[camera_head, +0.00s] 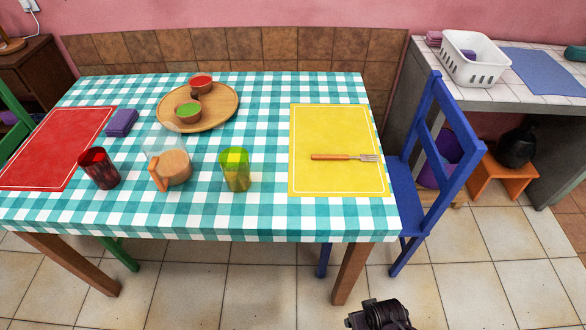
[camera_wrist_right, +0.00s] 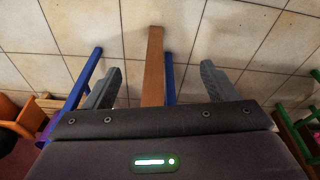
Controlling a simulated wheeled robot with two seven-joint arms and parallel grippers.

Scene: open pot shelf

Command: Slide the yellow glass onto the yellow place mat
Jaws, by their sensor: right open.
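The yellow glass (camera_head: 235,172), a greenish-yellow see-through tumbler, stands upright on the checkered tablecloth, left of the yellow place mat (camera_head: 325,125) and apart from it. The mat lies flat at the right end of the table, with a wooden-handled fork (camera_head: 335,157) across it. My right gripper (camera_wrist_right: 161,67) is open and empty in the right wrist view, with floor tiles and a table leg beyond its fingers. A dark part of my right arm shows at the bottom of the head view, below the table's front edge. My left gripper is not in view.
Left of the glass stand a jug (camera_head: 172,168) with orange contents and a dark red glass (camera_head: 100,169). A round wooden tray (camera_head: 225,110) with two bowls is behind. A blue chair (camera_head: 430,160) stands at the right. The cloth between glass and mat is clear.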

